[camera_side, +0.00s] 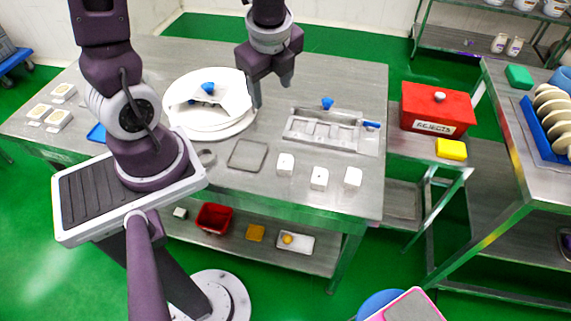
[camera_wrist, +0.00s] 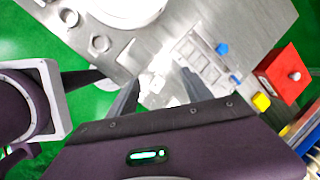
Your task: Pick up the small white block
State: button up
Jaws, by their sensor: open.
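Three small white blocks stand apart on the steel table (camera_side: 345,85): a left one (camera_side: 285,164), a middle one (camera_side: 319,178) and a right one (camera_side: 352,178). A smaller whitish block (camera_side: 180,212) lies on the lower shelf. My gripper (camera_side: 271,94) is open and empty, above the table and further back than the three blocks. In the wrist view its two fingers (camera_wrist: 160,96) stand apart over the table. Pale shapes show between them, but I cannot tell the blocks clearly there.
A white round plate with a blue knob (camera_side: 208,87) is left of my gripper. A metal tray with compartments (camera_side: 325,128) lies behind the blocks. A flat grey square (camera_side: 248,155) lies left of them. A red rejects box (camera_side: 437,108) and yellow block (camera_side: 451,149) stand on a side table.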

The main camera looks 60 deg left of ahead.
aim_at(286, 162)
jog(key=d+f+m+h, duration=0.1)
jog(key=f+m, duration=0.2)
jog(key=f, duration=0.1)
jog(key=w+d+f+m+g+h, duration=0.1)
jog(key=f+m, duration=0.2)
jog(key=f, duration=0.1)
jog(key=w+f+m+h, duration=0.1)
jog(key=f+m, duration=0.3)
jog(key=shift+w+d+f, duration=0.15)
jog(key=shift+d+f, duration=0.05)
jog(key=shift+d, duration=0.2)
jog(key=f, duration=0.4)
jog(key=s+f, duration=0.1)
jog(key=f, duration=0.1)
jog(key=shift+d+f, duration=0.2)
jog(key=shift+d, duration=0.15)
jog(key=shift+f, duration=0.4)
grip_shut()
